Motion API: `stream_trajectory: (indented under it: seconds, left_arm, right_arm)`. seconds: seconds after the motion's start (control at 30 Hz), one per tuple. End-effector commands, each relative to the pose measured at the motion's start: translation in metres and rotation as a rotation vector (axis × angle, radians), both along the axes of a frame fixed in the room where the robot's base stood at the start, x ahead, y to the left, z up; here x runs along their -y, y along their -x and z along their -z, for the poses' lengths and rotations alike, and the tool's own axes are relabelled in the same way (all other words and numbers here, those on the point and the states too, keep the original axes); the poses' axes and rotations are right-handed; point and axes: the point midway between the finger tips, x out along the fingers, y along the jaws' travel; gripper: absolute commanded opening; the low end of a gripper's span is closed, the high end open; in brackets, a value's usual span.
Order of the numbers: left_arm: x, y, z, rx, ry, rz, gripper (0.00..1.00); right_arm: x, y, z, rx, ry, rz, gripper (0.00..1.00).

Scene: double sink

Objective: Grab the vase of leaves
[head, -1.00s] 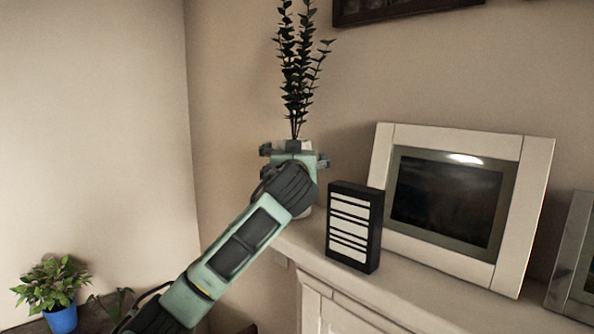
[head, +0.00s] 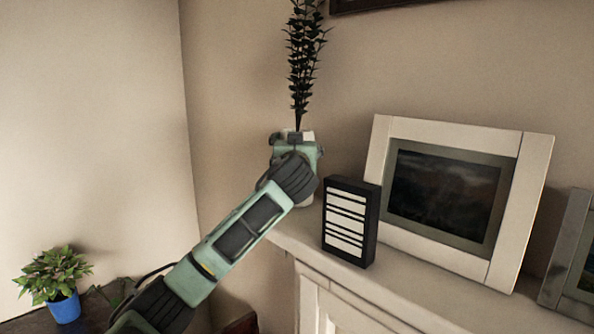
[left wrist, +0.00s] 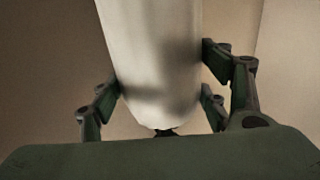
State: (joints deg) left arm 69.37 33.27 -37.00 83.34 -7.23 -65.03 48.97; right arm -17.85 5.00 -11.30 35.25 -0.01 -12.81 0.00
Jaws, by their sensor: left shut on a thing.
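The vase of leaves stands at the left end of the white mantel shelf in the head view, its dark leafy stems (head: 303,62) rising above my gripper. The white vase body (head: 307,196) is mostly hidden behind my left gripper (head: 296,138). In the left wrist view the white vase (left wrist: 152,60) fills the middle, between the fingers of my left gripper (left wrist: 160,95), which are shut on it from both sides. I cannot tell whether the vase's base touches the shelf. My right gripper is not in view.
A black box with white stripes (head: 349,222) stands just right of the vase on the mantel (head: 400,281). A large white-framed picture (head: 455,130) leans on the wall behind it, with another frame (head: 572,240) at the far right. A blue-potted plant (head: 63,306) sits low at left.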

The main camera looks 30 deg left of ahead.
Motion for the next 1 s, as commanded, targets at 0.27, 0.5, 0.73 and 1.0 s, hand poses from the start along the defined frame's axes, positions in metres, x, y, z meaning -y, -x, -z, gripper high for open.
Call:
stream_trajectory:
  seconds: [0.27,0.5,0.73,1.0]
  left_arm:
    - [-0.001,0.000,0.004,-0.008,0.000,-0.003,0.26]
    - [-0.001,0.000,0.001,-0.003,-0.001,-0.002,0.06]
    - [-0.001,0.000,0.000,-0.004,0.000,-0.003,0.06]
    - [0.000,0.001,-0.037,0.007,0.002,-0.002,0.06]
  right_arm:
    - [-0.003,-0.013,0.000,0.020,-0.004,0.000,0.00]
    - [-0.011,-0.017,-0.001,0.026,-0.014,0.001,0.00]
    - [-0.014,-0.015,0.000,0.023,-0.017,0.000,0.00]
    - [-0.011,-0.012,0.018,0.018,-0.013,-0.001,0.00]
